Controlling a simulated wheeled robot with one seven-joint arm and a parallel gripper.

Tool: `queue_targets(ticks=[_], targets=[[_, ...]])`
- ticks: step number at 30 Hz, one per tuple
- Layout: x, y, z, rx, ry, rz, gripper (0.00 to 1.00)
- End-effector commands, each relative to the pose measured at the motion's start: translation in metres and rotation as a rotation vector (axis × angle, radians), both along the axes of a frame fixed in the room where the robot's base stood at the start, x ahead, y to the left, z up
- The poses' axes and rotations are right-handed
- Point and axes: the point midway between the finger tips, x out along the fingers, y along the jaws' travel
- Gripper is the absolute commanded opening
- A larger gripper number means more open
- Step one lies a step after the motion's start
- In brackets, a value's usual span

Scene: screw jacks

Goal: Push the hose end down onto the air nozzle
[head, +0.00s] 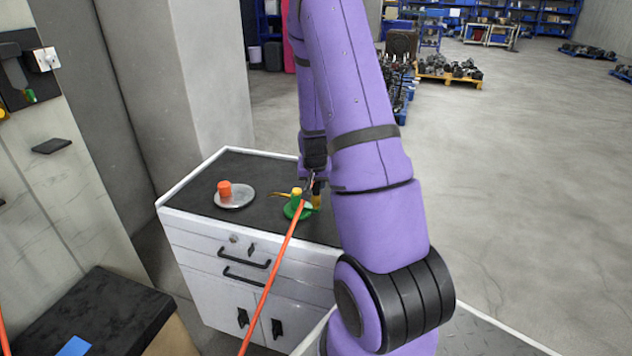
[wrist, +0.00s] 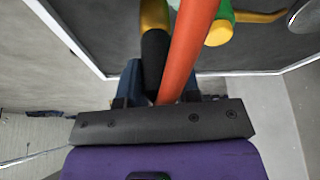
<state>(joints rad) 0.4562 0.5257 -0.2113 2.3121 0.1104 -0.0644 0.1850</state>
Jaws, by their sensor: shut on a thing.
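The orange hose (head: 272,277) rises from the lower edge of the head view to my gripper (head: 314,184) over the cabinet top. In the wrist view the hose (wrist: 187,45) runs up from between the fingers. My gripper (wrist: 158,88) is shut on the hose end (wrist: 155,55), a black sleeve with a yellow tip. A green fitting with a yellow top (head: 296,193), which looks like the air nozzle, stands on a green round base beside the gripper. In the wrist view its green and yellow body (wrist: 221,22) is right of the hose end, apart from it. The gap in height is unclear.
The white cabinet (head: 205,237) has a dark top. An orange cylinder (head: 224,188) stands on a silver disc (head: 236,201) left of the green fitting. A yellow lever (wrist: 262,17) sticks out beside the fitting. A grey pillar (head: 215,75) stands behind the cabinet.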

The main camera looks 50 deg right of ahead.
Motion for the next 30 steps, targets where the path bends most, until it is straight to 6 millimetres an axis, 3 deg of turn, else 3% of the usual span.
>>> queue_targets(ticks=[21, 22, 25, 30], targets=[[0.0000, 0.0000, -0.0073, 0.000, 0.000, 0.000, 0.04], [0.0001, -0.0001, -0.0071, 0.000, 0.000, 0.000, 0.38], [0.0001, -0.0001, -0.0070, 0.000, 0.000, 0.000, 0.60], [0.0000, 0.0000, -0.0070, 0.000, 0.000, 0.000, 0.60]])
